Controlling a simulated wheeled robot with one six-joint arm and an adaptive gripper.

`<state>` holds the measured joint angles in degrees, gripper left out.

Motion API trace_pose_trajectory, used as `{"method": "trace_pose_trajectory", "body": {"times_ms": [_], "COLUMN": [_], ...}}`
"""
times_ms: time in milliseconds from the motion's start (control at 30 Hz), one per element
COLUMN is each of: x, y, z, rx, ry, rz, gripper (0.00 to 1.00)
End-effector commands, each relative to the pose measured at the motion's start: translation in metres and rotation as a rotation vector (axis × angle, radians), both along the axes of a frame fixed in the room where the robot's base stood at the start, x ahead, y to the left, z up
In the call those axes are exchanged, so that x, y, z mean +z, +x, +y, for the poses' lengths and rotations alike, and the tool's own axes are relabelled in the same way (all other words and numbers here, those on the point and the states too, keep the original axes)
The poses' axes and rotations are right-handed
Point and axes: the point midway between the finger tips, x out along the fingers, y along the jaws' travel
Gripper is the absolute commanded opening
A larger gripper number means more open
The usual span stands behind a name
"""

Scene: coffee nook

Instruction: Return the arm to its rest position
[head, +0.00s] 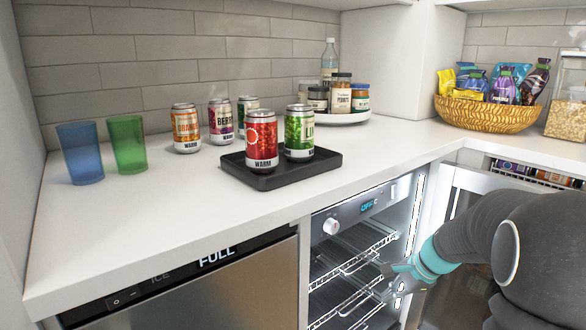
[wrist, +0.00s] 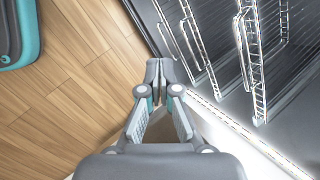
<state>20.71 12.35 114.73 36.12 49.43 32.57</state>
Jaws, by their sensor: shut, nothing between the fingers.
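My gripper (wrist: 160,75) is shut and empty in the wrist view, with its fingertips together. Below it are the wood floor and the edge of the open fridge. In the head view my gripper (head: 388,281) is at the fridge opening, in front of the wire racks. My arm comes in from the right side of the head view. The small fridge (head: 347,268) under the counter stands open, and its wire racks look empty where I can see them.
A black tray (head: 262,182) with a red can and a green can stands on the white counter (head: 120,225). Several more cans, two cups, a jar turntable and a snack basket (head: 490,112) stand behind. The open fridge door (head: 455,190) is close to my arm.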

Motion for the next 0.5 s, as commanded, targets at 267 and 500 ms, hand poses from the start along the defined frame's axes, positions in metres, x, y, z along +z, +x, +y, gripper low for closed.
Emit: {"method": "trace_pose_trajectory", "body": {"times_ms": [267, 500], "x": [0.029, 0.05], "y": [-0.097, -0.167], "z": [0.028, 0.043], "rx": [0.543, 0.891], "ry": [-0.305, -0.52], "rz": [-0.085, -0.144], "gripper": [0.0, 0.0]}}
